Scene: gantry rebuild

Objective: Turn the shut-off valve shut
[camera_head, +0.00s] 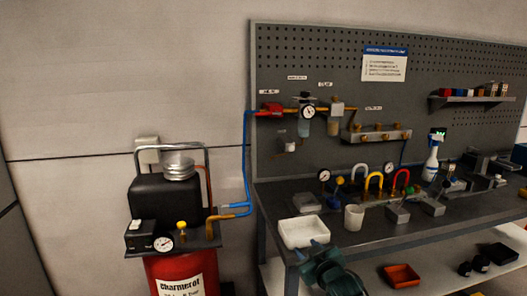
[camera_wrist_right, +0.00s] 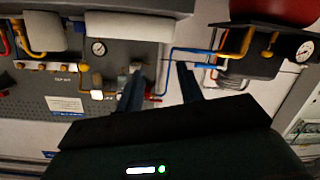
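The shut-off valve (camera_head: 271,107) has a red handle and sits at the upper left of the pegboard, where the blue hose meets the brass line. In the right wrist view, which is upside down, a small red part of the valve (camera_wrist_right: 155,97) shows between the fingers. My right gripper (camera_head: 306,248) is at the bench's front left edge, well below and apart from the valve. Its two fingers (camera_wrist_right: 160,66) stand apart with nothing held between them. My left gripper is in neither view.
A red compressor (camera_head: 180,275) stands left of the bench, its blue hose (camera_head: 247,160) rising to the pegboard. A gauge and regulator (camera_head: 308,112) sit right of the valve.

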